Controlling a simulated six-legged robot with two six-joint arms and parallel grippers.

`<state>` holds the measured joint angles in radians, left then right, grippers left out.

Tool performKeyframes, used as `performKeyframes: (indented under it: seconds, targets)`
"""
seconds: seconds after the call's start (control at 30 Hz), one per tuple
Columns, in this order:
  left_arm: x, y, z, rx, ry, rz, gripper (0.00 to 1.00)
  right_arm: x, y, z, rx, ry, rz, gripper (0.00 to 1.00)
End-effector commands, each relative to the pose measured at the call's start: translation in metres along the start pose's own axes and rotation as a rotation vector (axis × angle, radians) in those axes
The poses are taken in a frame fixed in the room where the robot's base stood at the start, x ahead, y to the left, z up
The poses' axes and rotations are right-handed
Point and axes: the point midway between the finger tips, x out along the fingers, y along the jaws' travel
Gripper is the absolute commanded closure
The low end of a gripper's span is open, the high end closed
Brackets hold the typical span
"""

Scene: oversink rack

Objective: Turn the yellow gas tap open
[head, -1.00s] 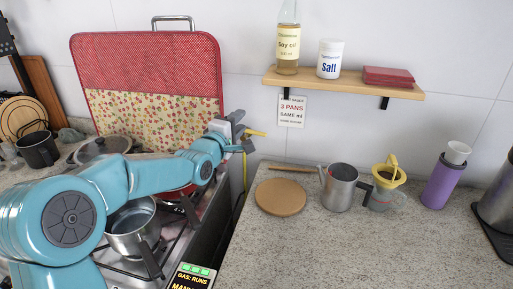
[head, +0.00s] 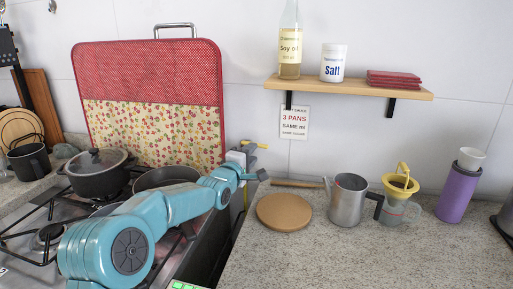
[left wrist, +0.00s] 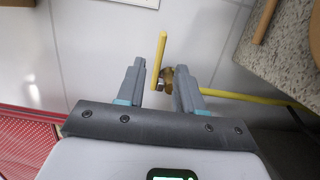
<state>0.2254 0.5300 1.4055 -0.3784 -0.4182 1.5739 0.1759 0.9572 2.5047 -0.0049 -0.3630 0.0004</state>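The yellow gas tap (head: 261,146) is on the wall beside the stove, partly hidden by my left gripper (head: 255,164) in the head view. In the left wrist view, its straight yellow lever (left wrist: 160,58) points up the picture from a brass body (left wrist: 168,75). My left gripper (left wrist: 159,72) is open, with one finger on each side of the lever and brass body. Gaps show beside the lever; I cannot tell how deep it lies between the fingers. My right gripper is in neither view.
A yellow pipe (left wrist: 245,98) runs right from the tap. The stove (head: 22,235) with pots lies left, a red patterned panel (head: 150,70) behind it. The stone counter (head: 300,255) on the right holds a round board (head: 284,212) and a metal jug (head: 347,200); its front is clear.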

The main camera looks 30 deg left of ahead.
Motion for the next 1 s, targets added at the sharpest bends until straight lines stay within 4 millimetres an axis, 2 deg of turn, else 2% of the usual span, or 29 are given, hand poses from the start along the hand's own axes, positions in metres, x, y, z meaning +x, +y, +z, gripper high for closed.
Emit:
performKeyframes:
  seconds: [0.1,0.3,0.67,0.7,0.77,0.8,1.0]
  targets:
    - [0.021,0.001,0.001,0.000,0.000,0.000,0.64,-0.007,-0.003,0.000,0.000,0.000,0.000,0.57]
    - [0.041,0.001,0.001,-0.001,-0.001,0.001,0.64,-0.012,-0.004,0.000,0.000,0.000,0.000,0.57]
    - [0.046,0.000,0.000,0.000,0.000,0.001,0.64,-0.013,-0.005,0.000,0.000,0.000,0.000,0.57]
    - [0.046,0.000,0.000,0.000,0.000,0.001,0.67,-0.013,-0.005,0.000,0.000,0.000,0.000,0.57]
    - [0.046,0.000,0.000,0.000,0.000,0.001,0.87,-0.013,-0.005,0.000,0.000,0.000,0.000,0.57]
    - [0.046,0.000,0.000,0.000,0.000,0.001,1.00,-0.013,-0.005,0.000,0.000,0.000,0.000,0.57]
    - [0.046,0.000,0.000,0.000,0.000,0.001,1.00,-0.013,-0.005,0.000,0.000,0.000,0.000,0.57]
